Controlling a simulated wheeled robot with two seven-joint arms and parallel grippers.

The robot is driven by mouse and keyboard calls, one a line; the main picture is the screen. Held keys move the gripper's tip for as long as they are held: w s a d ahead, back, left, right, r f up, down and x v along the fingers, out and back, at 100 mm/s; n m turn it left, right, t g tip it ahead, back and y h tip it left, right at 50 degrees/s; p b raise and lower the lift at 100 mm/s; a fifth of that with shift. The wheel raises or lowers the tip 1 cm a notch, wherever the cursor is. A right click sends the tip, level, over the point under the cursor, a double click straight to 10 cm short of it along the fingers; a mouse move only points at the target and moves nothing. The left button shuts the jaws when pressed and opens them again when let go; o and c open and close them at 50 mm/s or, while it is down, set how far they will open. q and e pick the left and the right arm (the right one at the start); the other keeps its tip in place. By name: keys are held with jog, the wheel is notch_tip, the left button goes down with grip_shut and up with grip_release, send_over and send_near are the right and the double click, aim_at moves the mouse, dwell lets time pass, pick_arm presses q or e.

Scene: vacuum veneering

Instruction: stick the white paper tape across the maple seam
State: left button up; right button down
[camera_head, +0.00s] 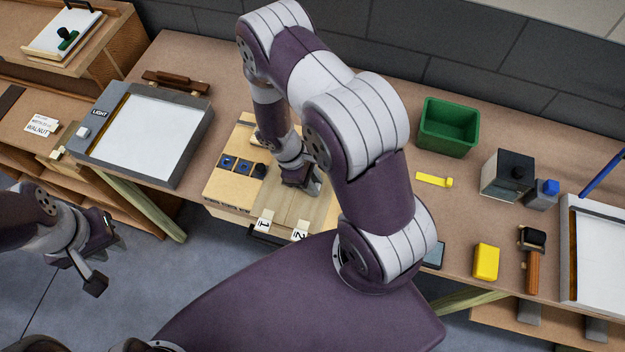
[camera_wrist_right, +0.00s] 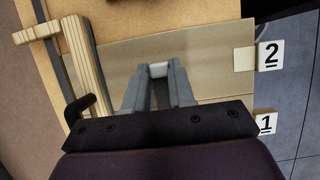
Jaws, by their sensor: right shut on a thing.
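In the right wrist view, my right gripper (camera_wrist_right: 158,78) is shut on a small white piece, the paper tape (camera_wrist_right: 158,69), at its fingertips. It is over the pale maple sheets (camera_wrist_right: 215,50), near their seam (camera_wrist_right: 225,101); I cannot tell whether the tape touches the wood. In the head view, my right gripper (camera_head: 303,183) points down over the maple sheets (camera_head: 316,212) on the bench, and the tape is hidden there. My left gripper (camera_head: 104,264) is open and empty at the lower left, off the bench.
Tags 1 (camera_head: 264,224) and 2 (camera_head: 299,235) mark the sheets' near edge. A wooden clamp bar (camera_wrist_right: 80,50) stands beside the sheets. A light table (camera_head: 145,135) is left, a green bin (camera_head: 448,127) right, and a yellow block (camera_head: 486,262) near the front edge.

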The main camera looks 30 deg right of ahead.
jog(key=c, duration=0.9)
grip_release()
jog(key=shift+o, duration=0.2)
jog(key=b+v, duration=0.2)
jog(key=v, duration=1)
jog(key=shift+r, duration=0.35)
jog(key=shift+w, duration=0.1)
